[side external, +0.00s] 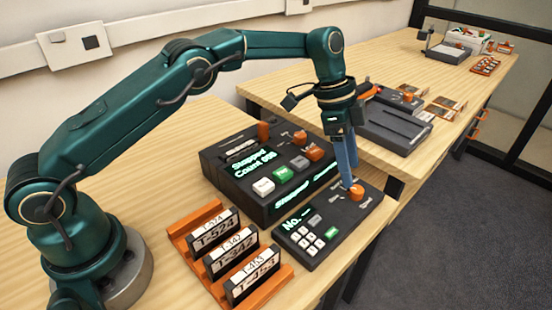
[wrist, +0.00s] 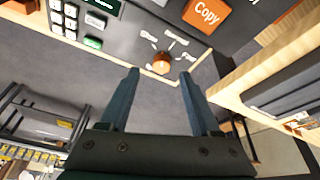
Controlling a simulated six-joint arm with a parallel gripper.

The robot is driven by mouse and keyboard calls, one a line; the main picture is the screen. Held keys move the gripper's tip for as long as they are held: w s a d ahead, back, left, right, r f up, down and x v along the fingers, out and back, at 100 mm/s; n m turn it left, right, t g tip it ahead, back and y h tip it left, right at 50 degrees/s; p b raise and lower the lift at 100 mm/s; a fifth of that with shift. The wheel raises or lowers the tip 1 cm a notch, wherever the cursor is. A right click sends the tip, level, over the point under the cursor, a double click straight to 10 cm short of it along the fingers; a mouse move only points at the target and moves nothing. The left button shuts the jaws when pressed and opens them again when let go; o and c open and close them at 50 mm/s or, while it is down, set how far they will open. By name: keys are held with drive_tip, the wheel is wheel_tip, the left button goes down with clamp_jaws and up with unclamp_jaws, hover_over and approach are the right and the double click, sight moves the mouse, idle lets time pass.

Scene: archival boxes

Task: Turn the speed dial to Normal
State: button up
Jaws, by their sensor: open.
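A round orange dial (side external: 356,192) sits on the right part of a small dark keypad panel (side external: 318,256). Nothing is held. I cannot tell whether a finger touches the dial.
A larger dark console (side external: 222,172) with a "Stopped" screen, buttons and orange levers stands behind the panel. An orange rack (side external: 258,288) with labelled black boxes (side external: 253,282) is at the left front. The bench edge lies close to the panel's right. Another bench (side external: 400,72) carries more devices.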

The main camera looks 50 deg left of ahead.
sight(357, 190)
drive_tip(key=n, duration=0.2)
drive_tip(key=d+n+y, duration=0.1)
drive_tip(key=shift+s+f+n, duration=0.25)
drive_tip(key=shift+s+n, duration=0.05)
drive_tip(key=shift+s, duration=0.05)
drive_tip(key=n, duration=0.1)
drive_tip(key=n+y, duration=0.1)
drive_tip(key=n+t, duration=0.1)
drive_tip(key=shift+s+d+n, duration=0.2)
drive_tip(key=shift+s+n, duration=0.05)
drive_tip(key=shift+n, duration=0.15)
drive_tip(key=n+y, duration=0.1)
drive_tip(key=n, duration=0.1)
drive_tip(key=d+n+t+y, duration=0.1)
drive_tip(key=n, duration=0.2)
drive_tip(key=shift+s+r, duration=0.15)
drive_tip(key=shift+s, duration=0.05)
drive_tip(key=n, duration=0.2)
drive_tip(key=n+t, duration=0.1)
drive_tip(key=shift+d+r+n+y, duration=0.3)
drive_tip(key=shift+d, duration=0.05)
drive_tip(key=shift+x, duration=2.55)
clamp_jaws()
